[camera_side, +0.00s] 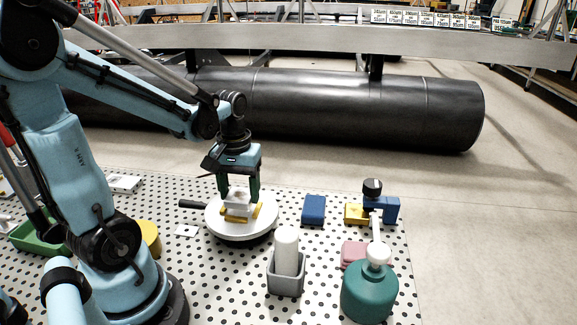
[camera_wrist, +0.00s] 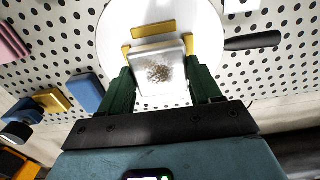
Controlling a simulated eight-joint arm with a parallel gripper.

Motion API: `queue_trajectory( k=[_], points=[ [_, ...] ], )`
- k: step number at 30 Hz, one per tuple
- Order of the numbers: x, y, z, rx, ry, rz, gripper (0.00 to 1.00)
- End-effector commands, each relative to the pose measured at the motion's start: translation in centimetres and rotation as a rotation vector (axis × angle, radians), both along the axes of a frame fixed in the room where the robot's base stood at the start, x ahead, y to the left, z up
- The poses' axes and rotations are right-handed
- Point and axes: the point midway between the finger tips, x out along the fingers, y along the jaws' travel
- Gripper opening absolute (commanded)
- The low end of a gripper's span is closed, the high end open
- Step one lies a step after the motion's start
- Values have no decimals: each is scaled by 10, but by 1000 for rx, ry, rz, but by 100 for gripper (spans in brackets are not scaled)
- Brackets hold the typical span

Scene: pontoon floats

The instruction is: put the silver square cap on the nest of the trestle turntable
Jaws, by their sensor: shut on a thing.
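The silver square cap (camera_side: 238,197) is between the green fingers of my gripper (camera_side: 238,188), which is shut on it. In the wrist view the cap (camera_wrist: 158,74) shows a speckled brownish patch on its face, and my gripper (camera_wrist: 162,84) has one finger on each side. The trestle turntable (camera_side: 217,222) is a round white disc with a dark handle. Its nest is marked by yellow bars (camera_side: 257,212), also in the wrist view (camera_wrist: 152,29). The cap is over the nest area, close to the bars; I cannot tell whether it touches the disc.
A blue block (camera_side: 313,209) lies right of the turntable. A grey holder (camera_side: 287,277) with a white cylinder stands in front, beside a teal bottle (camera_side: 369,292). A yellow and blue clamp (camera_side: 380,208) and pink block (camera_side: 353,252) are farther right. A small white plate (camera_side: 187,231) lies left.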

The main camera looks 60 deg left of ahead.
Motion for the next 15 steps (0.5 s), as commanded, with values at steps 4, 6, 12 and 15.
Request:
queue_trajectory(
  k=[4, 6, 12, 15],
  points=[
    [0, 0, -6, 0, 0, 0, 25],
    [0, 0, -6, 0, 0, 0, 25],
    [0, 0, -7, 0, 0, 0, 25],
    [0, 0, -9, 0, 0, 0, 25]
  ],
)
